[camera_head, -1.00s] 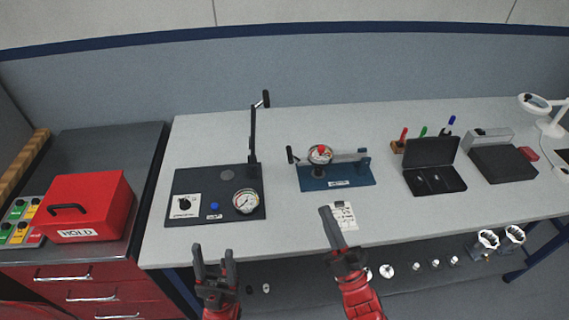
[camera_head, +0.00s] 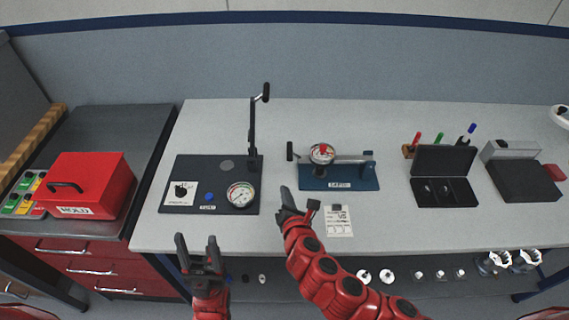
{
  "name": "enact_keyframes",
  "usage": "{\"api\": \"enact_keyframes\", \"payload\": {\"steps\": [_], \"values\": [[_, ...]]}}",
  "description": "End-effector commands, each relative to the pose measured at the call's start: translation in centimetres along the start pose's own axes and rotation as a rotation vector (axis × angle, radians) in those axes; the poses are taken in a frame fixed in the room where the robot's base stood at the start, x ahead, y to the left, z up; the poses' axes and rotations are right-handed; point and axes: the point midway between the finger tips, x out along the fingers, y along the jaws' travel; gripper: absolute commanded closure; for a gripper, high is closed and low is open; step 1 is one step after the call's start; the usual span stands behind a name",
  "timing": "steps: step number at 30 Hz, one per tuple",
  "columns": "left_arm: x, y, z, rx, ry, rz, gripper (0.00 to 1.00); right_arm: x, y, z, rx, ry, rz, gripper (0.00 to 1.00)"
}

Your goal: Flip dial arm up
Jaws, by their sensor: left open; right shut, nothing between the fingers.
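The blue fixture (camera_head: 315,184) stands in the middle of the table. Its dial arm (camera_head: 349,158) lies level across it, with a round red-marked dial (camera_head: 322,153) and a black handle (camera_head: 290,151) at the left end. My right gripper (camera_head: 287,196) is shut and empty, just in front of and left of the blue fixture, below the handle and apart from it. My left gripper (camera_head: 198,240) is open and empty in front of the table's front edge. The black fixture (camera_head: 187,165) to the left has a gauge (camera_head: 240,195) and an upright lever (camera_head: 252,125).
A white paper card (camera_head: 339,223) lies in front of the blue fixture. A black open case (camera_head: 443,162) and pens in a holder (camera_head: 408,151) stand to the right. A red box (camera_head: 105,180) sits on the cabinet at left. Round parts lie on a lower shelf.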

Motion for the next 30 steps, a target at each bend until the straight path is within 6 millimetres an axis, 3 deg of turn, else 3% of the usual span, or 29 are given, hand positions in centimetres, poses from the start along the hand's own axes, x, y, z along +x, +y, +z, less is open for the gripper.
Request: {"api": "enact_keyframes", "payload": {"steps": [14, 30], "values": [[0.1, 0.0, 0.0, 0.0, 0.0, 0.0, 0.42, 0.3, 0.0, 0.2, -0.01, -0.004, -0.007, 1.0], [2.1, -0.1, -0.3, 0.0, 0.0, 0.0, 0.42, 7.5, 0.1, 0.2, -0.009, -0.002, -0.009, 1.0]]}}
